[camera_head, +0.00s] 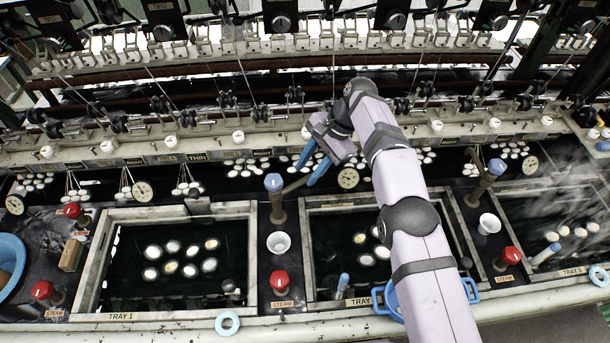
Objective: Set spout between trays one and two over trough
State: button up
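The spout (292,188) between trays one and two is a grey pipe on a post with a blue cap (273,182). It points right and slightly back, toward the front edge of the trough. The trough (225,181) is the long dark channel behind the trays, with pale cocoons in it. Tray one (100,262) is at left and tray two (306,250) is partly hidden by my arm. My gripper (304,174) has two blue fingers spread apart, close to the spout's free end. Whether they touch the pipe cannot be told.
A second blue-capped spout (487,178) stands right of tray two, its pipe pointing back over the trough. Red steam knobs (280,281), a white cup (278,242), a dial (348,178) and a blue-handled basin (378,300) are nearby. Threads and reeling fittings stand behind the trough.

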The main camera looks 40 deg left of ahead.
jog(key=shift+p+v, duration=1.5)
jog(key=shift+v, duration=0.65)
grip_shut()
jog(key=s+a+r+m+y+b, duration=0.3)
jog(key=s+r+m+y+b, duration=0.1)
jog(key=r+m+y+b, duration=0.25)
jog(key=s+d+f+m+t+b, duration=0.1)
jog(key=d+f+m+t+b, duration=0.2)
jog(key=d+m, duration=0.3)
jog(key=s+d+f+m+t+b, duration=0.2)
jog(key=d+f+m, duration=0.4)
jog(key=d, duration=0.3)
jog(key=shift+d+t+b, duration=0.4)
jog(key=shift+t+b, duration=0.05)
jog(key=shift+t, duration=0.25)
